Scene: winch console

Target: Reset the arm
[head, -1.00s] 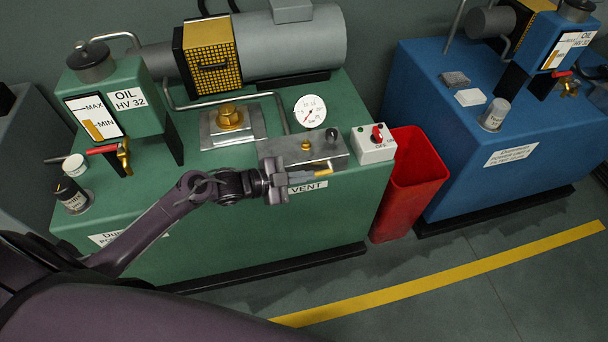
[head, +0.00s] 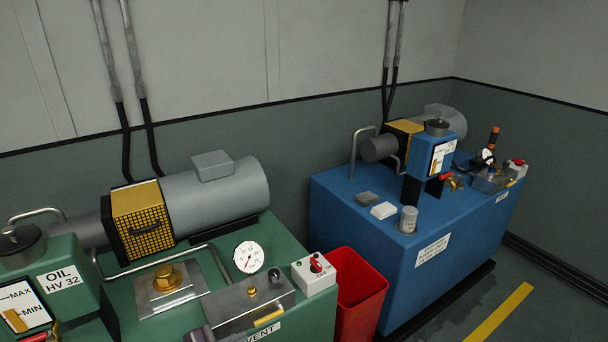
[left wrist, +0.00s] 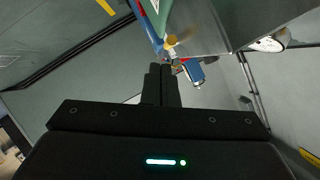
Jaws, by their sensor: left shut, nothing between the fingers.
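My left gripper (left wrist: 160,68) shows in the left wrist view with its two dark fingers together and nothing between them. In the head view only a small dark purple part of my left arm shows at the bottom edge, by the front of the green unit (head: 288,238). That part is close to the grey valve block (head: 232,309) with the yellow lever (head: 268,317) and the VENT label. In the left wrist view a yellow piece (left wrist: 171,40) lies just beyond the fingertips; whether they touch cannot be told. My right gripper is not in view.
A gauge (head: 249,257) and a switch box with a red knob (head: 315,264) sit on the green unit. A red bin (head: 360,295) stands between it and the blue unit (head: 345,215). A yellow floor line (head: 500,312) crosses open floor at right.

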